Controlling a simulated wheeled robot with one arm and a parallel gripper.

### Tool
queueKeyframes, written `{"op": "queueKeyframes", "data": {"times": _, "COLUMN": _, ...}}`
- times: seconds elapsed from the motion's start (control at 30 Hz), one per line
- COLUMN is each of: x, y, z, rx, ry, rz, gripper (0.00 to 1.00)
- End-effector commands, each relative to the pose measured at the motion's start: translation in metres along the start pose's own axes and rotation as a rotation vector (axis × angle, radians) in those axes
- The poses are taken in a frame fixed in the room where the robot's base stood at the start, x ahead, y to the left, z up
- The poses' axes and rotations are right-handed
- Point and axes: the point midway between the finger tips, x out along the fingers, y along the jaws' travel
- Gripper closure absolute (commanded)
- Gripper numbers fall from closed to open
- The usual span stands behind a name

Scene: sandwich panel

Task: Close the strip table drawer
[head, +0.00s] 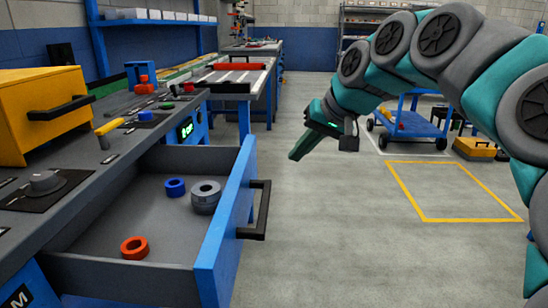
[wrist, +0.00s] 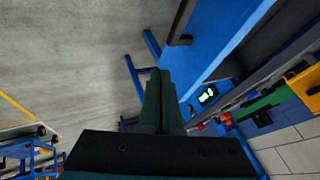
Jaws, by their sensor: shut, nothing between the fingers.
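The drawer (head: 225,225) is pulled well out from the grey-topped bench on the left in the head view. It has a blue front, grey inner walls and a black bar handle (head: 257,210). In the wrist view my gripper (wrist: 156,72) points toward the floor beside blue bench parts, and the handle (wrist: 181,22) shows at the top.
A yellow cabinet (head: 38,110) with a black handle stands on the bench (head: 110,150). A blue cart (head: 410,125) stands at the back right. The grey floor (head: 340,240) right of the drawer is open, with a yellow marked square (head: 450,220).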

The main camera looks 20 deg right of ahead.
Motion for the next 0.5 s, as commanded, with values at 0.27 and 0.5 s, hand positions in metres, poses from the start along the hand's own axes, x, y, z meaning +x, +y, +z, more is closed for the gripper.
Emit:
{"op": "queueKeyframes", "data": {"times": 0.27, "x": 0.052, "y": 0.000, "z": 0.003, "rx": -0.001, "ry": -0.011, "rz": 0.001, "gripper": 1.00}}
{"op": "queueKeyframes", "data": {"times": 0.5, "x": 0.094, "y": -0.003, "z": 0.002, "rx": -0.003, "ry": -0.005, "rz": 0.001, "gripper": 1.00}}
